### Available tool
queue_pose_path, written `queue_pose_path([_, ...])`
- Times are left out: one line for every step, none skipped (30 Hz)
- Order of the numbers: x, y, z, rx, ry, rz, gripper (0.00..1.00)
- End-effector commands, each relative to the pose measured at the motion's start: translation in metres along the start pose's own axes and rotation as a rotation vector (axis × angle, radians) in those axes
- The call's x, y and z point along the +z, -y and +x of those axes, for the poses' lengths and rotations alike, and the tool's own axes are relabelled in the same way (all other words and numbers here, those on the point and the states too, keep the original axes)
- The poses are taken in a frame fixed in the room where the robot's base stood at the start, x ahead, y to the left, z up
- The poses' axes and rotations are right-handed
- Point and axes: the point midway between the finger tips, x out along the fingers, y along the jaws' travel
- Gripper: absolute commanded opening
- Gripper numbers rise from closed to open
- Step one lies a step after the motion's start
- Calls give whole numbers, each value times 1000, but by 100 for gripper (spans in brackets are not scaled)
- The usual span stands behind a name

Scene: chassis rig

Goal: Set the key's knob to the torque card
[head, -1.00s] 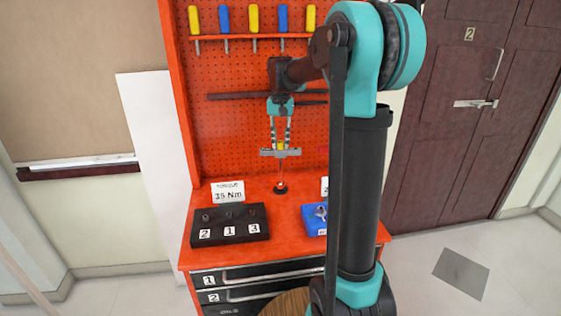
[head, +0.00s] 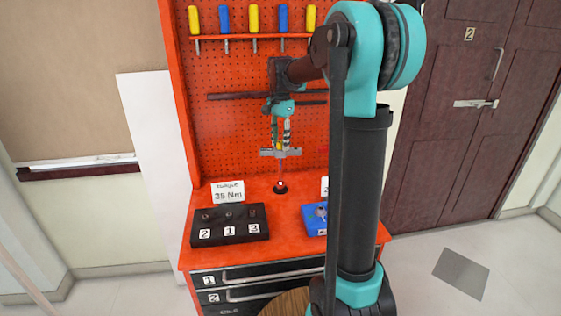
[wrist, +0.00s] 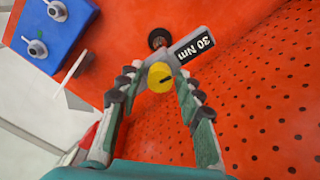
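The torque card (head: 228,192) stands at the back left of the orange bench and reads 35 Nm. The key (head: 268,153) stands upright with its grey crossbar on top and its thin shaft down in a small black base (head: 280,189). In the wrist view its label (wrist: 193,48) reads 30 Nm. Its round yellow knob (wrist: 160,77) bears a dark pointer mark. My gripper (head: 281,146) points down over the key. In the wrist view my gripper (wrist: 157,84) is open, one finger on each side of the knob, with gaps showing.
A black block (head: 230,234) numbered 2, 1, 3 sits at the front left. A blue block (head: 313,218) with metal pieces is at the right, partly behind my arm. An orange pegboard (head: 255,70) with screwdrivers rises close behind the key.

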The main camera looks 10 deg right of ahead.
Motion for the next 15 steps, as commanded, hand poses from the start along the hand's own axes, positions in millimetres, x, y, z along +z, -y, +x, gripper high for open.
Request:
queue_pose_path([0,0,0,0,0,0,38])
queue_pose_path([0,0,0,0,0,0,38])
queue_pose_path([0,0,0,0,0,-1,38])
queue_pose_path([0,0,0,0,0,-1,38])
queue_pose_path([0,0,0,0,0,-1,38])
queue_pose_path([0,0,0,0,0,-1,38])
queue_pose_path([0,0,0,0,0,-1,38])
queue_pose_path([0,0,0,0,0,-1,38])
queue_pose_path([0,0,0,0,0,-1,38])
queue_pose_path([0,0,0,0,0,-1,38])
queue_pose_path([0,0,0,0,0,-1,38])
queue_pose_path([0,0,0,0,0,-1,38])
queue_pose_path([0,0,0,0,0,-1,38])
queue_pose_path([0,0,0,0,0,-1,38])
queue_pose_path([0,0,0,0,0,-1,38])
